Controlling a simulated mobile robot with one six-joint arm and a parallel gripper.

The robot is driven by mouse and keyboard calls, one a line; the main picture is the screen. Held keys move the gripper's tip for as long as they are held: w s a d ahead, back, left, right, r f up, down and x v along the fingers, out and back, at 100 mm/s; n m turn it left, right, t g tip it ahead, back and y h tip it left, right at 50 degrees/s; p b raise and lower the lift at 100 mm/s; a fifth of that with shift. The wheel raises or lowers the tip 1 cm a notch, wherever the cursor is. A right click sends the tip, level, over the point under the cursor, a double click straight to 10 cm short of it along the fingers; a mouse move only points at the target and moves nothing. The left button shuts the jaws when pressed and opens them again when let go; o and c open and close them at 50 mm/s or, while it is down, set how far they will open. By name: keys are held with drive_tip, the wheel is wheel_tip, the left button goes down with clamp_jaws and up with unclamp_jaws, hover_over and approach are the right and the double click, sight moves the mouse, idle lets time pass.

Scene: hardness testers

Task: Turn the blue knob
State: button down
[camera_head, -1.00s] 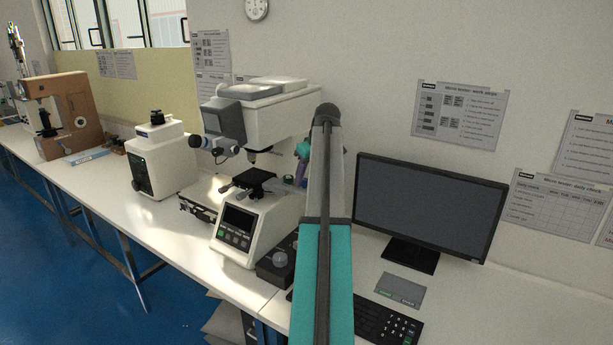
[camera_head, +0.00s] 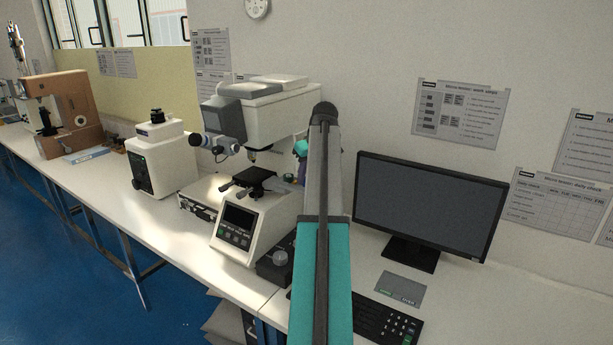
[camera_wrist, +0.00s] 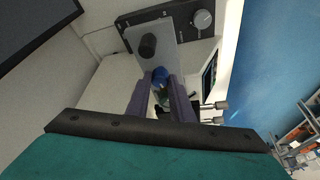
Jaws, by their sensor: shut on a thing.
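The blue knob (camera_wrist: 161,75) shows in the wrist view at the tips of my gripper (camera_wrist: 160,86). The two purple fingers are closed on it, one on each side. In the head view my arm hides the knob and most of the gripper, beside the right side of the white micro hardness tester (camera_head: 265,110). The tester has a black stage (camera_head: 255,183) and a front panel with a dark screen (camera_head: 238,219).
A black control box with a grey dial (camera_wrist: 203,19) sits close to the knob in the wrist view. A monitor (camera_head: 430,205) and keyboard (camera_head: 385,325) stand right of my arm. Another white instrument (camera_head: 160,160) and a brown tester (camera_head: 62,115) stand to the left.

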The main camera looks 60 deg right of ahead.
drive_tip(key=m, duration=0.2)
drive_tip(key=m+g+h, duration=0.1)
drive_tip(key=m, duration=0.2)
drive_tip(key=shift+w+a+h, duration=0.15)
drive_tip(key=shift+a+h, duration=0.05)
drive_tip(key=shift+h, duration=0.1)
drive_tip(key=m+g, duration=0.1)
drive_tip(key=m, duration=0.1)
drive_tip(key=m+g+h, duration=0.1)
drive_tip(key=m, duration=0.2)
drive_tip(key=shift+w+b, duration=0.2)
drive_tip(key=shift+b, duration=0.1)
drive_tip(key=m, duration=0.2)
drive_tip(key=m+g, duration=0.1)
drive_tip(key=m, duration=0.1)
drive_tip(key=m+g+b, duration=0.1)
drive_tip(key=m, duration=0.1)
drive_tip(key=shift+w, duration=0.25)
drive_tip(key=m+g, duration=0.1)
drive_tip(key=m, duration=0.3)
drive_tip(key=shift+g+y+b, duration=0.3)
drive_tip(key=shift+g+b, duration=0.1)
drive_tip(key=c, duration=1.6)
unclamp_jaws()
drive_tip(key=shift+o, duration=0.2)
